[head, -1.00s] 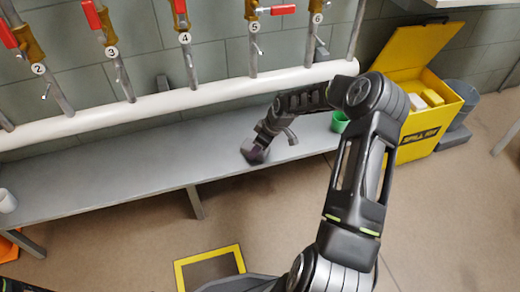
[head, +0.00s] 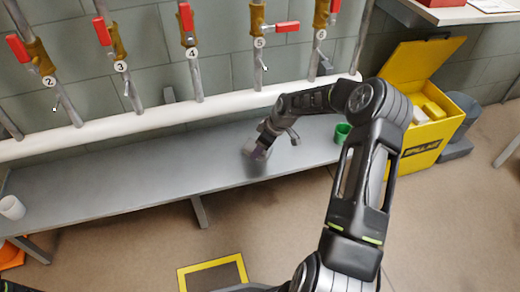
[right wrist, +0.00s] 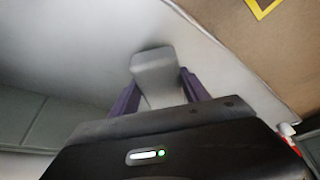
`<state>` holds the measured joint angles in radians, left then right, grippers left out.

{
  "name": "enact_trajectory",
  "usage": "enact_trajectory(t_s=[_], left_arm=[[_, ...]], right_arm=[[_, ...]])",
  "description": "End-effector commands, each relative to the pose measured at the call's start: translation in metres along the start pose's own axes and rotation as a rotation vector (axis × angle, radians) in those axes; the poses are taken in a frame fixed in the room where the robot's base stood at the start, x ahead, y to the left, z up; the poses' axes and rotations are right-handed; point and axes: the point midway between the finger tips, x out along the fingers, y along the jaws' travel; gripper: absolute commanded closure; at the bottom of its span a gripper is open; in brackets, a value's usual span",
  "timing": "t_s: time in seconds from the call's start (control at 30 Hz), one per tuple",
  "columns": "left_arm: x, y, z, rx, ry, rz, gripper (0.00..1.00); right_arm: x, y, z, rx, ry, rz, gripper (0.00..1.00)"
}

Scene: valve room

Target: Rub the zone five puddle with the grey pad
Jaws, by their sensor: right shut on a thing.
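My right gripper (head: 256,151) is at the grey bench top (head: 130,175), below the valve marked 5 (head: 259,43). In the right wrist view its purple fingers (right wrist: 157,92) are shut on the grey pad (right wrist: 153,66), one on each side. The pad is low over the bench surface; I cannot tell whether it touches. A darker patch (head: 258,168) shows on the bench by the fingers; I cannot tell puddle from shadow. My left gripper is out of view.
A green cup (head: 342,132) stands on the bench right of my gripper, and a white cup (head: 11,207) at the far left. A white pipe (head: 130,125) runs along the bench's back. An open yellow spill kit box (head: 425,125) stands at the right. The bench's middle is clear.

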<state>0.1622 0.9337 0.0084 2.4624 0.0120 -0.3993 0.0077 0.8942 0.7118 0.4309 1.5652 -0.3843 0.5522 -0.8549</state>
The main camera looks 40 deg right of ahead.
Motion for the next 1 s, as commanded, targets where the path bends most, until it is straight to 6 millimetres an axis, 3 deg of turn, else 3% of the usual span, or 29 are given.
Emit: enact_trajectory(t_s=[0.1,0.53,1.0], left_arm=[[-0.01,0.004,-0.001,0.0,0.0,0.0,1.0],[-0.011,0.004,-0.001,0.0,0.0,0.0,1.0],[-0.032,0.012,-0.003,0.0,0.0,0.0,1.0]], right_arm=[[-0.013,0.0,-0.006,-0.001,0.0,0.001,1.0],[-0.015,0.0,-0.007,0.0,0.001,0.0,1.0],[-0.043,0.0,-0.018,0.0,0.0,0.0,1.0]])
